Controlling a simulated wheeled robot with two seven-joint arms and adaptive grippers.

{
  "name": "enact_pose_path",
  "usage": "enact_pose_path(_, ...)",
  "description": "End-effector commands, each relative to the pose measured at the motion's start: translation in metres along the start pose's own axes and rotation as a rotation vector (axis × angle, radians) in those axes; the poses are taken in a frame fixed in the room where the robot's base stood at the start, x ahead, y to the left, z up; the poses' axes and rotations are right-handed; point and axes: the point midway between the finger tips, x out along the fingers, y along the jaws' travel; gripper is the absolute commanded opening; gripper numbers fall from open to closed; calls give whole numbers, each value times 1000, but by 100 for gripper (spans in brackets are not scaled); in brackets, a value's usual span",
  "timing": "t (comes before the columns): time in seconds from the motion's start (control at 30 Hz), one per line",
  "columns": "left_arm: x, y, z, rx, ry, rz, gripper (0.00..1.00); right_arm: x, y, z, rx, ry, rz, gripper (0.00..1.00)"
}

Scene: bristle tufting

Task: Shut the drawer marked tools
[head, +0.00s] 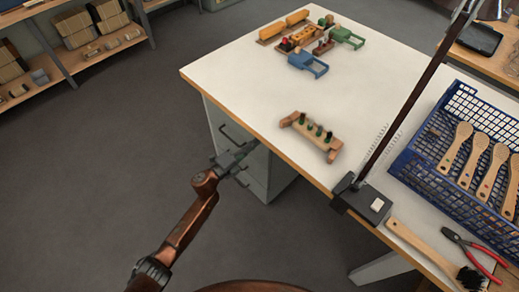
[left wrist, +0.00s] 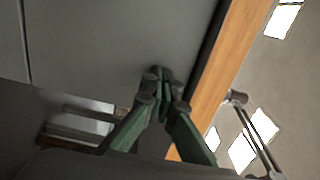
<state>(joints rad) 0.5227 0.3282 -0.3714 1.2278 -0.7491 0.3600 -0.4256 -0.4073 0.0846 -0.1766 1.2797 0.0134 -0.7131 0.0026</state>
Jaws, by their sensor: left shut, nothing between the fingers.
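A grey drawer cabinet (head: 279,174) stands under the left end of the white-topped table. Dark bar handles show on its front. I can read no tools mark, and I cannot tell which drawer it is or how far it stands out. My left gripper (head: 240,168) is at the cabinet front, below the table edge, and partly covers it. In the left wrist view, its green fingers (left wrist: 163,76) are together and empty, in front of a plain grey panel (left wrist: 120,40). I cannot tell whether they touch it. My right gripper is not in view.
The table's wooden edge (left wrist: 223,70) runs close beside my left fingers. On the table (head: 230,72) are a wooden block with dark pegs (head: 312,134), a blue crate of brushes (head: 413,165), a clamped post base (head: 366,202) and red pliers (head: 470,246). Floor left of the cabinet is clear.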

Motion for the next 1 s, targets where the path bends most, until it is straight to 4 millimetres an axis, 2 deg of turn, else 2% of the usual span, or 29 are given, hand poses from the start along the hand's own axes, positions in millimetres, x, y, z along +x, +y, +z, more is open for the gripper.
enact_pose_path(0.47, 3, -2, 2, 1, -5, -2, 0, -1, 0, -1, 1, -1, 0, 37)
enact_pose_path(0.63, -4, -3, 3, 1, -3, -2, 0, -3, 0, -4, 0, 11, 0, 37)
enact_pose_path(0.83, -30, -3, 4, 2, 5, 0, 0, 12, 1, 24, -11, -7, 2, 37)
enact_pose_path(1.0, -72, -4, 5, 2, 3, 0, 0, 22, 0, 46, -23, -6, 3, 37)
